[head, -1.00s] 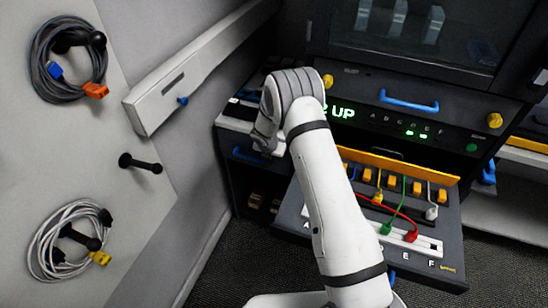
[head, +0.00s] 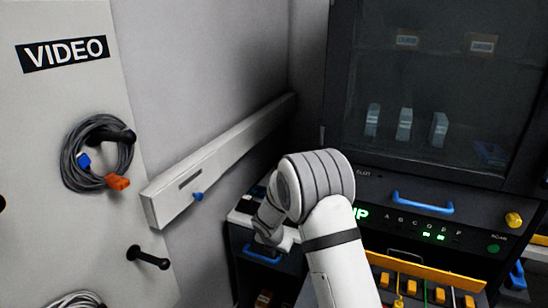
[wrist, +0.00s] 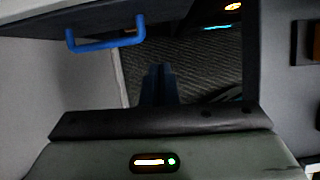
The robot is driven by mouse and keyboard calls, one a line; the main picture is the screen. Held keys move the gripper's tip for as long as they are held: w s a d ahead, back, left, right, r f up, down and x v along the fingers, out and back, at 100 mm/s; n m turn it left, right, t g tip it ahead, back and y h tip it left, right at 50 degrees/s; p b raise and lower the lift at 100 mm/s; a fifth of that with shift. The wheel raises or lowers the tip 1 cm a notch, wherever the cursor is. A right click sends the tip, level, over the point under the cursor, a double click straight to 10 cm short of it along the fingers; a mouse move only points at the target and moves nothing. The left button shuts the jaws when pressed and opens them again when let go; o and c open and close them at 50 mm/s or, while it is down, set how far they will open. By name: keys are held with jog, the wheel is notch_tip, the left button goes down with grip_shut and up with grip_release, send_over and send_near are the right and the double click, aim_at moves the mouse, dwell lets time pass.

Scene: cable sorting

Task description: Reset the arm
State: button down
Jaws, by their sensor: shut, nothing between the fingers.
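My white arm (head: 335,250) rises from the bottom of the head view and bends at a grey-banded joint in front of the dark cabinet. Its wrist hangs down by the cabinet's left side, and the fingers cannot be made out there. In the wrist view my gripper (wrist: 158,70) shows as two dark fingers close together, shut and empty. Beyond the fingers is dark ridged floor (wrist: 200,60). A blue handle (wrist: 105,40) on a dark front is at the upper left, apart from the fingers.
A coiled grey cable (head: 72,170) with blue and orange plugs hangs on the left panel, below a VIDEO sign (head: 62,53). An empty black peg (head: 148,258) sticks out lower down. The cabinet (head: 345,150) has a blue handle (head: 422,203) and a yellow knob (head: 514,220).

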jog(key=s+d+r+m, duration=0.5)
jog(key=s+r+m, duration=0.15)
jog(key=r, duration=0.25)
jog(key=s+d+r+m, duration=0.5)
jog(key=s+r+m, duration=0.15)
jog(key=r, duration=0.25)
jog(key=s+d+r+m+y, duration=0.1)
jog(key=s+r+m, duration=0.2)
jog(key=s+m, duration=0.5)
jog(key=s+d+r+m+g, duration=0.1)
jog(key=s+d+r+m, duration=0.1)
jog(key=s+m, duration=0.7)
jog(key=s+r, duration=0.1)
jog(key=s, duration=0.4)
jog(key=shift+d+r+m+y, duration=0.2)
jog(key=shift+r+m+y, duration=0.1)
jog(key=shift+r+y, duration=0.1)
